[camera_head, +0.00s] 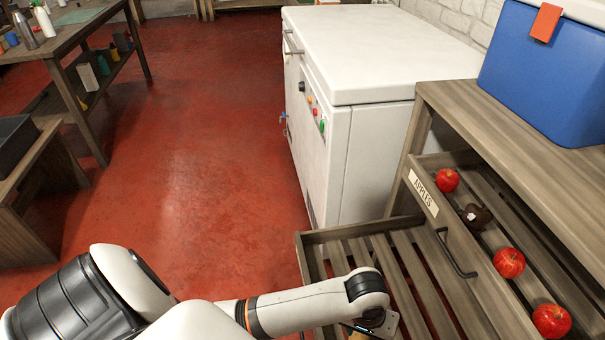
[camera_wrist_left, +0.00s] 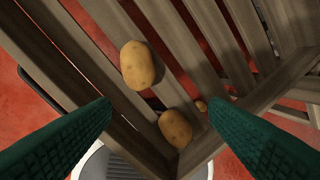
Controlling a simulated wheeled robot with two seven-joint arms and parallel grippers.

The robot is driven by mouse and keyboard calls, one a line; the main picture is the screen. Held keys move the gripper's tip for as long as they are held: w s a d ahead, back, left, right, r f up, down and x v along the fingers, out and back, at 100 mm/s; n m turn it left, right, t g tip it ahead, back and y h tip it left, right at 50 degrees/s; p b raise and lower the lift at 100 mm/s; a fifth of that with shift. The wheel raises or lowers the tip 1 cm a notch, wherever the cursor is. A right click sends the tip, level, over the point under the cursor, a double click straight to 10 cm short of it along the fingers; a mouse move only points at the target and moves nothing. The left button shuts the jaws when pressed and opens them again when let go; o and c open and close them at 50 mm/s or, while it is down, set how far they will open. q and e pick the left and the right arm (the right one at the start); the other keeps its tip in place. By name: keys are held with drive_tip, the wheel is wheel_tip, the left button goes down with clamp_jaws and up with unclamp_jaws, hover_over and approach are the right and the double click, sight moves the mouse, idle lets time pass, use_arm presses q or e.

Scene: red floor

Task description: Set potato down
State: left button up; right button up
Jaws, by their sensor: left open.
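In the left wrist view, one potato (camera_wrist_left: 138,64) lies on the slats of the open lower drawer (camera_wrist_left: 205,35). In the head view, my left arm reaches over the lower drawer (camera_head: 318,237), and the gripper's fingers are cut off by the bottom edge. My right gripper is not in view.
The upper drawer (camera_head: 440,228), labelled APPLES, holds several red apples (camera_head: 509,263) and a dark brown item (camera_head: 476,216). A white chest freezer (camera_head: 375,150) stands behind the drawers. A blue cooler (camera_head: 545,75) sits on the wooden top. Red floor (camera_head: 200,170) is clear at left.

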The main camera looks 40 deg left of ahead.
use_arm(q)
drive_tip(key=s+a+r+m+t+y, duration=0.1)
drive_tip(key=s+a+m, duration=0.3)
drive_tip(key=s+a, duration=0.6)
drive_tip(key=shift+s+a+r+m+t+y, duration=0.3)
drive_tip(key=shift+s+a+r+m+t, duration=0.15)
drive_tip(key=shift+r+t, duration=0.35)
drive_tip(key=shift+w, duration=0.1)
